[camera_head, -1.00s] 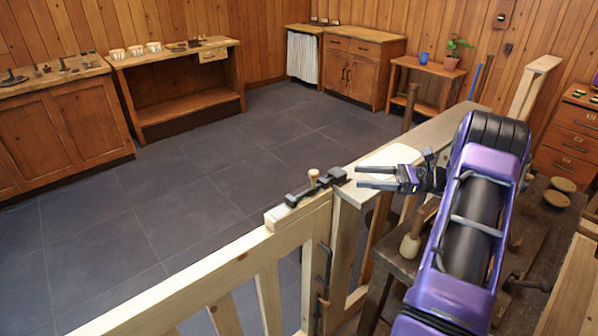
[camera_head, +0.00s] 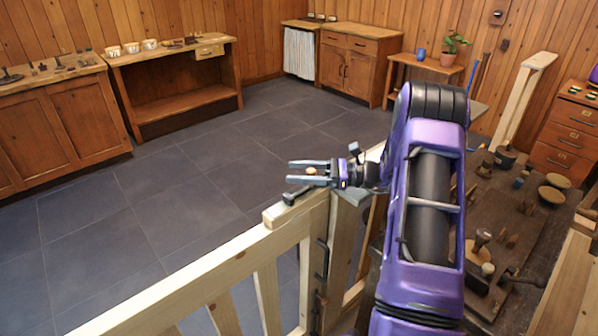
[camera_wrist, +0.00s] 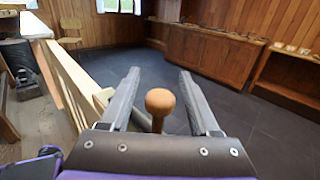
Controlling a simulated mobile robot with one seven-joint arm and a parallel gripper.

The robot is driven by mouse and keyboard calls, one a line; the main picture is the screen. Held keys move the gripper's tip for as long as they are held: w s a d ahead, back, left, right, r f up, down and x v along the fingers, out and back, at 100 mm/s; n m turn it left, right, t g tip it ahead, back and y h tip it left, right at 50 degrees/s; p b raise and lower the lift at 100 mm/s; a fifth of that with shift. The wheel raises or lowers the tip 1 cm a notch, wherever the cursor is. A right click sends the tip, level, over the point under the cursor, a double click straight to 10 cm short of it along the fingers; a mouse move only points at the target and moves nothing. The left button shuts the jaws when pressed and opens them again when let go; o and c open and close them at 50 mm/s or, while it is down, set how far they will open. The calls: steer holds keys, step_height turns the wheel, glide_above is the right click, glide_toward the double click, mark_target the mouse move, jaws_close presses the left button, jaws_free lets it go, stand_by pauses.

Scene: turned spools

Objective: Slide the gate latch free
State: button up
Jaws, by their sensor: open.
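The latch's wooden knob (camera_head: 311,170) shows between the two fingers of my gripper (camera_head: 292,172) in the head view. In the wrist view the round tan knob (camera_wrist: 160,101) stands upright between my open fingers (camera_wrist: 159,75), with a visible gap on each side. The black end of the latch bolt (camera_head: 294,196) shows on the top of the pale wooden gate (camera_head: 215,278), below the fingers. The rest of the latch and its catch are hidden by my gripper.
A fence post and rail stand beside the gate, under my arm. A dark workbench (camera_head: 505,225) with turned wooden pieces is at the right. The tiled floor (camera_head: 150,215) beyond the gate is clear. Cabinets and benches line the far walls.

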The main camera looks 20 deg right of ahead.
jaws_close()
stand_by(0.3)
stand_by(1.1)
